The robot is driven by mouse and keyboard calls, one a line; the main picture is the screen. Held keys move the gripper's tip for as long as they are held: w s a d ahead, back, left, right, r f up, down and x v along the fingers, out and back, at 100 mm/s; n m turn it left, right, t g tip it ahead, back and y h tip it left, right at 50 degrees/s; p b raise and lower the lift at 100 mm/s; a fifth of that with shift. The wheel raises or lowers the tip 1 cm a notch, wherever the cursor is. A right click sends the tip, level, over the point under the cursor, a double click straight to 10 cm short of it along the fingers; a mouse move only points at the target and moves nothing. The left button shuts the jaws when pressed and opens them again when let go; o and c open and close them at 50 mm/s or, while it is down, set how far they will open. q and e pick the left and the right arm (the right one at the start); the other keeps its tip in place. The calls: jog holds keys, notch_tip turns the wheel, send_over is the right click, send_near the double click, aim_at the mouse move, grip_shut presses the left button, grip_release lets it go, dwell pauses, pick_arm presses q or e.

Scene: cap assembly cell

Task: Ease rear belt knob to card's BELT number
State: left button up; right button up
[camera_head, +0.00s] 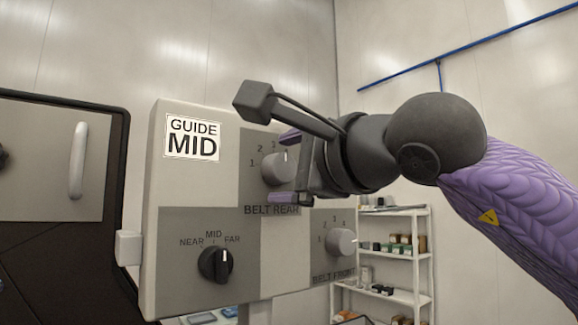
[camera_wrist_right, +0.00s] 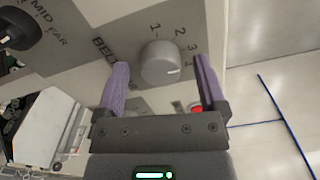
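The rear belt knob (camera_head: 276,169) is a grey dial above the BELT REAR label on the panel. In the right wrist view, the knob (camera_wrist_right: 161,63) sits between the two purple fingers of my right gripper (camera_wrist_right: 160,78), with a gap on each side. The gripper (camera_head: 291,168) is open and partly covers the dial in the head view. The knob's white mark points near the 4, at the high end of the scale. The white card (camera_head: 192,138) on the panel reads GUIDE MID; no BELT number shows on it. My left gripper is not in view.
Below are a black guide knob (camera_head: 215,264) with NEAR, MID and FAR marks and a grey front belt knob (camera_head: 341,242). A red button (camera_wrist_right: 196,108) shows beside one finger. A door with a handle (camera_head: 77,160) is at left; shelves (camera_head: 392,255) stand behind.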

jog(key=shift+d, duration=0.1)
jog(key=b+v, duration=0.3)
jog(key=v, duration=0.6)
jog(key=shift+s+d, duration=0.2)
jog(key=shift+s, duration=0.15)
